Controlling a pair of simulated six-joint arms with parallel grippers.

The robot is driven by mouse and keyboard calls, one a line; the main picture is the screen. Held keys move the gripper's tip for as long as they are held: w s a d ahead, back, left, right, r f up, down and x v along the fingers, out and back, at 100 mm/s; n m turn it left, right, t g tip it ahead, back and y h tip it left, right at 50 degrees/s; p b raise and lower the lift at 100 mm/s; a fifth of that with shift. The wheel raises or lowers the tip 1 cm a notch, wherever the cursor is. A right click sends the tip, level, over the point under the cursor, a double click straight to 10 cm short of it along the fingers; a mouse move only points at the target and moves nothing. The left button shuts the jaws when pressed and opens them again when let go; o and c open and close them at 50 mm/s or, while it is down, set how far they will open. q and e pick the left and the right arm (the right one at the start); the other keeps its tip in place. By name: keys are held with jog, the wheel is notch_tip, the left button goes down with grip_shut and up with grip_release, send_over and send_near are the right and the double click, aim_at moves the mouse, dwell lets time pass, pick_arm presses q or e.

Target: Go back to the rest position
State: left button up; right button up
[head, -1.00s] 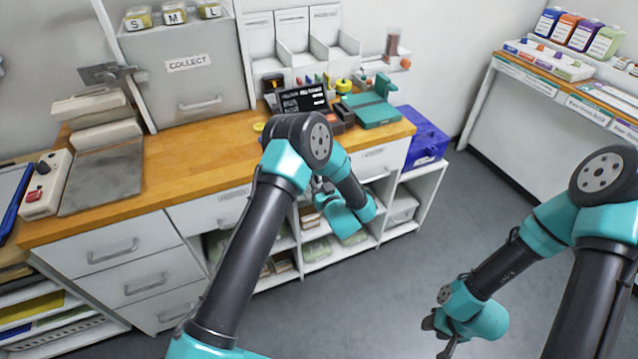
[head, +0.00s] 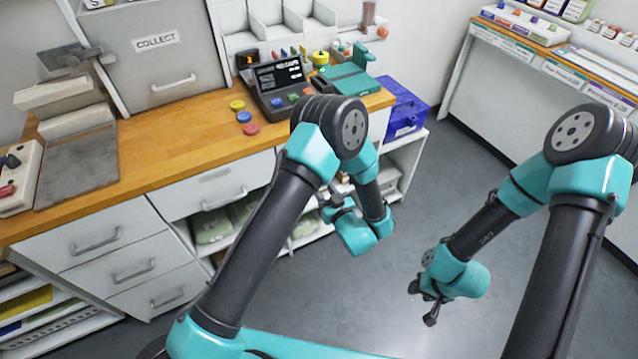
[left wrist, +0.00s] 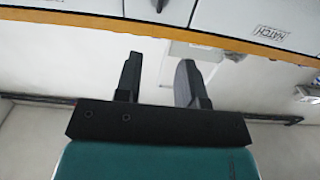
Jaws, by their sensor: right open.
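My left gripper (head: 333,203) hangs in front of the counter's open shelves, partly hidden by its own arm. In the left wrist view its two fingers (left wrist: 159,75) stand apart with nothing between them. My right gripper (head: 428,300) hangs over the bare grey floor at the right, well clear of the counter; its fingers are small and dark, and I see nothing held in it.
A wooden counter (head: 200,152) with drawers runs along the left, with a dark keypad device (head: 283,88) and several coloured discs (head: 243,116) on it. A blue box (head: 405,115) sits at its right end. Grey floor (head: 470,165) is clear between counter and right-hand shelf.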

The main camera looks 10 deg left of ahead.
pick_arm(q)
jog(key=shift+s+d, duration=0.15)
jog(key=shift+s, duration=0.05)
dwell(0.4)
jog(key=s+a+f+m+g+h, duration=0.25)
jog(key=a+f+g+h, duration=0.25)
jog(key=a+f+h, duration=0.45)
jog(key=s+a+f+m+g+h, duration=0.1)
jog(key=s+a+g+h, duration=0.1)
jog(key=s, duration=0.7)
jog(key=s+a+f+m+g+h, duration=0.1)
jog(key=s+a+m+g+h, duration=0.1)
jog(key=s+g+h, duration=0.2)
jog(key=s+g, duration=0.2)
jog(key=s, duration=0.2)
jog(key=shift+s+f, duration=0.3)
jog(key=shift+s, duration=0.1)
jog(key=shift+o, duration=0.4)
